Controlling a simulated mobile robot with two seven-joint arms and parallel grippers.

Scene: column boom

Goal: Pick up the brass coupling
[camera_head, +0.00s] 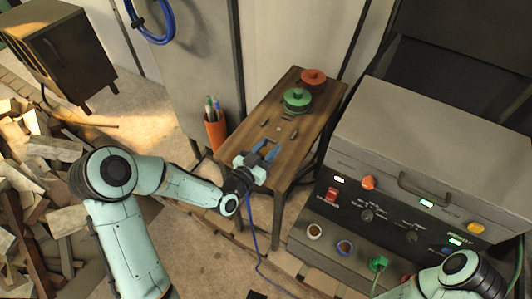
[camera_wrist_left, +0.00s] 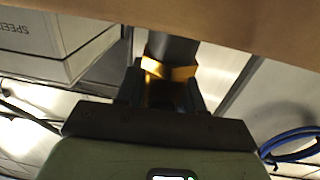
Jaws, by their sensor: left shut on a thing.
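The brass coupling (camera_wrist_left: 172,70) shows in the left wrist view as a gold-coloured band around a dark cylinder. My left gripper (camera_wrist_left: 168,95) is shut on it, with a dark finger on either side. In the head view my left gripper (camera_head: 266,155) is over the near end of the wooden bench (camera_head: 262,110). The coupling cannot be made out there. Part of my right arm shows at the lower right; its gripper is out of view.
A green spool (camera_head: 296,101) and an orange-red spool (camera_head: 313,79) stand at the bench's far end. A orange cup with pens (camera_head: 215,133) is left of the bench. A grey control panel (camera_head: 420,160) stands close on the right. Rubble (camera_head: 35,180) covers the left floor.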

